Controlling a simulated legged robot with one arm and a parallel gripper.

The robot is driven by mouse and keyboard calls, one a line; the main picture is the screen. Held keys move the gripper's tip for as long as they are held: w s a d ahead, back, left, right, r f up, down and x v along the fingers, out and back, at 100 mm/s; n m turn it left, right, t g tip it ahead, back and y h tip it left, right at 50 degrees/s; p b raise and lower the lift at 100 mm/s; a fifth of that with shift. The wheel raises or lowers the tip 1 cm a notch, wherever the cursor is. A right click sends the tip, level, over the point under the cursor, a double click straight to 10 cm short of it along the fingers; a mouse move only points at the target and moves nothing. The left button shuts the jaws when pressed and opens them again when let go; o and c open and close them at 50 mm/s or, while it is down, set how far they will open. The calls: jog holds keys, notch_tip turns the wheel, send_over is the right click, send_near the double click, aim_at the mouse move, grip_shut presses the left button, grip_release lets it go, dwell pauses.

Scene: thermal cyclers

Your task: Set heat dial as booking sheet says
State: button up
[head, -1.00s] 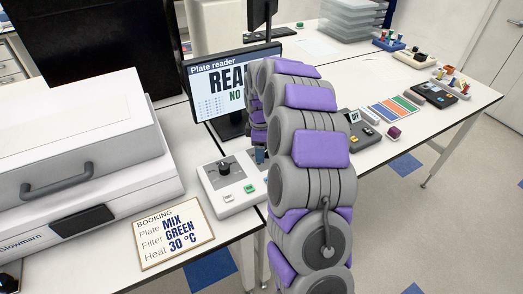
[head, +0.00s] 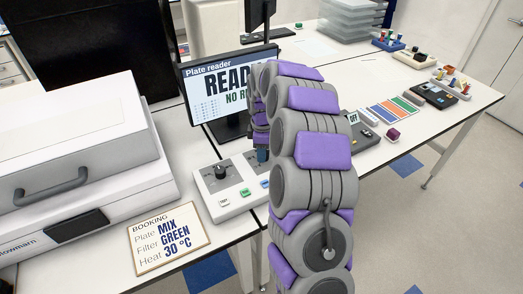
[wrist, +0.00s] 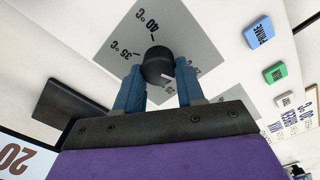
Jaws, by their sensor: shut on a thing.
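The heat dial (wrist: 158,62) is a black knob on a grey panel, with 35 °C and 40 °C marks readable around it. Its pointer setting is not clear. My gripper (wrist: 159,82) has blue fingers on both sides of this knob and is shut on it. In the head view my gripper (head: 262,155) is mostly behind my arm, and the heat dial is hidden there. The booking sheet (head: 170,237) lies on the bench and reads Plate MIX, Filter GREEN, Heat 30 °C. It also shows at the right of the wrist view (wrist: 298,120).
The control box has another black dial (head: 221,172), a green button (wrist: 275,72) and a blue PRIME button (wrist: 260,31). The plate reader monitor (head: 222,90) stands close behind my gripper. A large white machine (head: 80,170) fills the left. More dial consoles stand farther right.

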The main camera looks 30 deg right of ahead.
jog(key=shift+s+d, duration=0.2)
jog(key=shift+d, duration=0.2)
jog(key=shift+a, duration=0.1)
